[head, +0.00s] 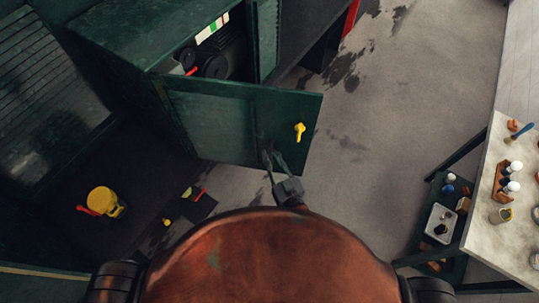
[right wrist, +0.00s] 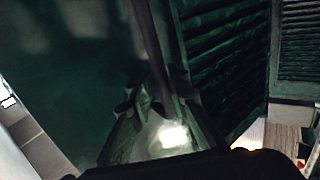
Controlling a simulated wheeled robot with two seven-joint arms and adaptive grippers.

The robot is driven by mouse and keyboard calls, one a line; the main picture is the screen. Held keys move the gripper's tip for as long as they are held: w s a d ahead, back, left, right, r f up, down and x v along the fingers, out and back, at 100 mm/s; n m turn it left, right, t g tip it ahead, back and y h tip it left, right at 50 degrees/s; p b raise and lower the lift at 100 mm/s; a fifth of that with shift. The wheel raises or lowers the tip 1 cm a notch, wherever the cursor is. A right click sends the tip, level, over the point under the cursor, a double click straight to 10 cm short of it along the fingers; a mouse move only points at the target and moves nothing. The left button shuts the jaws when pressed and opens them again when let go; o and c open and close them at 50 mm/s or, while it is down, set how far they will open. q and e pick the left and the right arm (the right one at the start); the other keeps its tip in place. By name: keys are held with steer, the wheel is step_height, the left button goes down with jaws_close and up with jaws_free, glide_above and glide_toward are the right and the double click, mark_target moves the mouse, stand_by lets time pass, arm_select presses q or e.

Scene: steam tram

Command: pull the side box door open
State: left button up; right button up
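The dark green side box door (head: 225,122) stands swung out from the green box, showing a wide opening with things inside. A yellow handle (head: 300,131) sits on the door near its right edge. My right gripper (head: 273,157) is at the door's lower edge, left of and below the handle. In the right wrist view its two fingers (right wrist: 165,98) are apart, with a dark edge strip between or just beyond them. I cannot tell whether they touch the door. The handle is not between the fingers. My left gripper is not in view.
Inside the box are dark round parts (head: 215,67). A yellow can (head: 103,200) stands on the dark floor at left. A workbench (head: 475,236) with jars and tools is at right. The grey floor (head: 400,110) right of the door is clear.

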steer(key=shift+o, duration=1.2)
steer(key=shift+a, duration=0.1)
steer(key=v, duration=1.2)
